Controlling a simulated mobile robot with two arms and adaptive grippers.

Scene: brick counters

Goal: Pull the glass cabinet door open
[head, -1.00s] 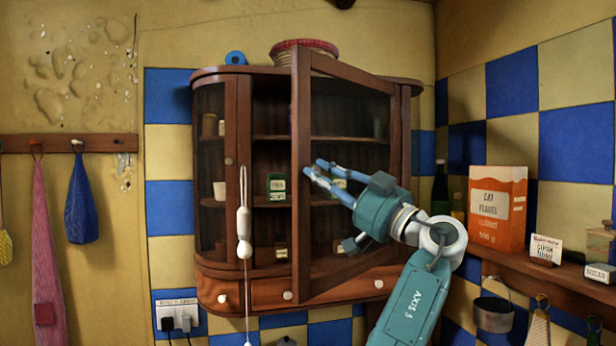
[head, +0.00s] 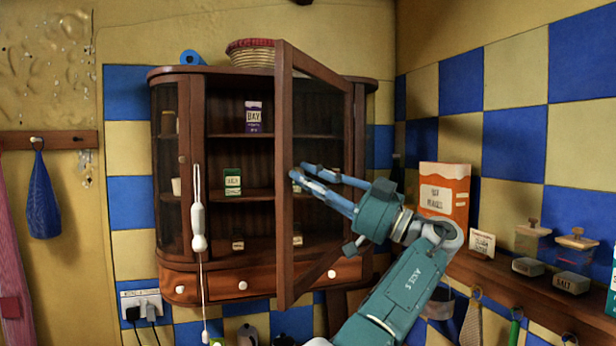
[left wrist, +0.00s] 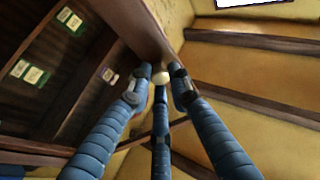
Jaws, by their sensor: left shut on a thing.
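The wooden wall cabinet (head: 238,287) hangs on the tiled wall. Its glass door (head: 284,230) stands open, swung out on its right side, with the free edge toward me. My left gripper (head: 297,172) reaches in from the lower right to that free edge. In the left wrist view my left gripper (left wrist: 160,85) has its blue fingers closed around a pale round knob (left wrist: 161,77) on the door frame. In the head view the fingers and door hide the knob. My right gripper is in neither view.
Inside the cabinet are a purple box (head: 253,117) and a green box (head: 232,182). A basket (head: 251,53) sits on top. A white pull cord (head: 198,222) hangs before the left side. An orange box (head: 444,193) stands on the right shelf (head: 480,275).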

